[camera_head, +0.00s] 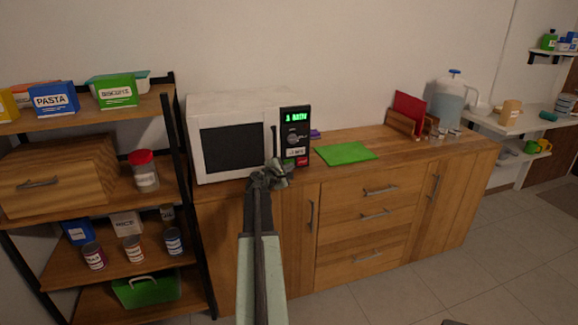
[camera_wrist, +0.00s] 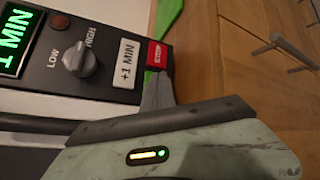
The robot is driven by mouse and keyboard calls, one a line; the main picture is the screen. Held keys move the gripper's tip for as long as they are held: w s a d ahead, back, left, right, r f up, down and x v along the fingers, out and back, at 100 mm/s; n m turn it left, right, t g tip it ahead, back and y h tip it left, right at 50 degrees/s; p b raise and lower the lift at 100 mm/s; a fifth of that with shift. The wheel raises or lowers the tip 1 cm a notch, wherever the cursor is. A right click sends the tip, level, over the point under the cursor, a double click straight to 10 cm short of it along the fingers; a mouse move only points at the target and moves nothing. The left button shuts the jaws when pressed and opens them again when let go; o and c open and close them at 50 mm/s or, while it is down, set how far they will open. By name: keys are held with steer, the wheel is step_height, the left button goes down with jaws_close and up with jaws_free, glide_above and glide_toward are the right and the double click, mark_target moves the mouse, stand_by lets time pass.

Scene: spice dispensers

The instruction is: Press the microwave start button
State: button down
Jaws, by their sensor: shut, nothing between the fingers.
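The white microwave (camera_head: 232,149) stands on the wooden counter, with its dark control panel (camera_head: 295,125) on the right side. The panel has a lit green display, a knob, a white "+1 MIN" button (camera_wrist: 127,63) and a red STOP button (camera_wrist: 157,54). A green button, likely start, sits beside the red one and shows as a small strip in the wrist view (camera_wrist: 150,76); it is partly hidden by my finger. My gripper (camera_head: 274,172) is shut and empty, its tip close to the green button. I cannot tell whether it touches.
A green board (camera_head: 346,153) lies on the counter right of the microwave. A shelf unit (camera_head: 112,119) with boxes and jars stands at the left. A wooden holder with a red item (camera_head: 409,108) and a water jug (camera_head: 448,104) stand farther right.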

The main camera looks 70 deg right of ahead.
stand_by(0.4)
steer(key=shift+s+a, duration=0.4)
steer(key=shift+a, duration=0.15)
steer(key=s+a, duration=0.1)
steer(key=a, duration=0.1)
steer(key=s+a, duration=0.2)
steer(key=shift+s, duration=0.1)
stand_by(0.4)
stand_by(0.6)
